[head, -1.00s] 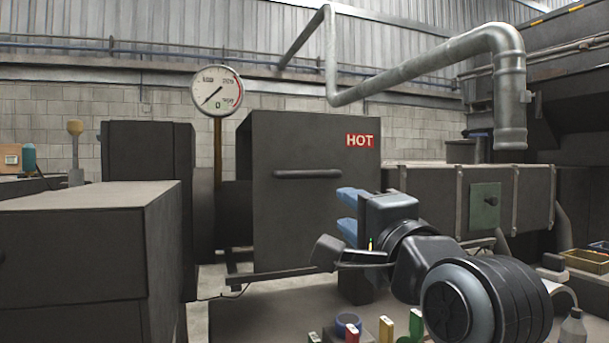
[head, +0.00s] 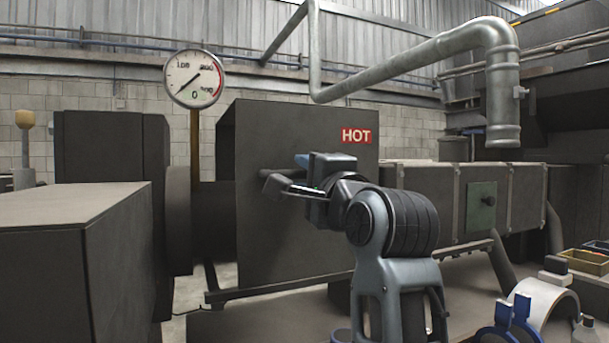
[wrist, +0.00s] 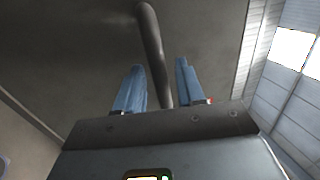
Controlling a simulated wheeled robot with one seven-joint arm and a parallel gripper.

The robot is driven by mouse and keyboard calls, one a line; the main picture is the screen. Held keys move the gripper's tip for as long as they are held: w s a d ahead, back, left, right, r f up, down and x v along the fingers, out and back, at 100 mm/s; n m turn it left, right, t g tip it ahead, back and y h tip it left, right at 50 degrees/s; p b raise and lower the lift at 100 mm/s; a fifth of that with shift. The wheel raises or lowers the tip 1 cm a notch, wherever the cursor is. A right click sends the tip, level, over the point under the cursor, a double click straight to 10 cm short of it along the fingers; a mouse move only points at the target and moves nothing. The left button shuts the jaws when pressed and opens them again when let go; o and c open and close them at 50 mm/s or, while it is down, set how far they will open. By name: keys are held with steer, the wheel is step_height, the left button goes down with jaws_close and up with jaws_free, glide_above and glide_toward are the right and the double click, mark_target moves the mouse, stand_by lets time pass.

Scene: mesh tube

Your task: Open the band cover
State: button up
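The dark grey cover (head: 290,240) with a red HOT sign stands in the middle of the head view; it appears to be the band cover. Its bar handle is mostly hidden there behind my arm. In the wrist view the handle (wrist: 152,45) runs down the cover face (wrist: 75,45) and passes between the two blue fingers of my gripper (wrist: 157,85). The fingers are apart, with a gap visible on both sides of the bar. In the head view my gripper (head: 302,161) is in front of the cover at handle height.
A dark box-shaped housing (head: 70,240) stands at the near left. A round gauge (head: 194,78) rises behind it. A long dark trough (head: 440,195) with a green plate continues to the right. A curved white piece (head: 545,300), a blue part (head: 512,318) and a bottle (head: 585,333) are at lower right.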

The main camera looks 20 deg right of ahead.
steer(key=shift+w+r, duration=0.1)
steer(key=shift+w, duration=0.3)
steer(key=shift+c, duration=0.3)
jaws_close()
